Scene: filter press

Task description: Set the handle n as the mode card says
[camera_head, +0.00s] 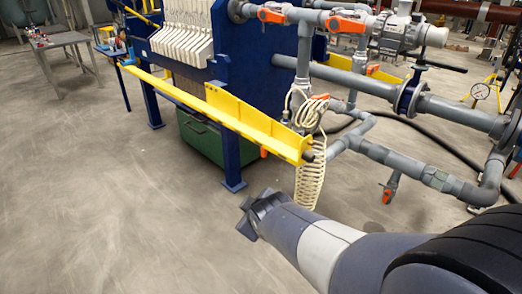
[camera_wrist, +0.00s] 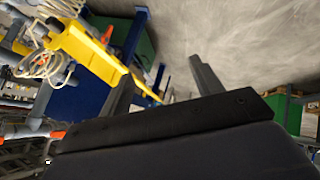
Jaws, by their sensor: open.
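Several orange valve handles show on the grey pipes in the head view: one at the upper left (camera_head: 271,14), one to its right (camera_head: 346,24), one below near the pipe (camera_head: 373,69), and one low down (camera_head: 389,192). I cannot tell which is handle n, and I see no readable mode card. My gripper (camera_head: 250,214) is open and empty, low over the floor, left of and below the handles and apart from them. In the wrist view my gripper (camera_wrist: 160,78) has its two fingers spread, with nothing between them.
A yellow rail (camera_head: 210,108) runs along the blue press frame (camera_head: 240,45), with a coiled cream hose (camera_head: 310,182) hanging near its end. Grey pipes (camera_head: 400,160) fill the right. A green bin (camera_head: 200,135) sits under the press.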

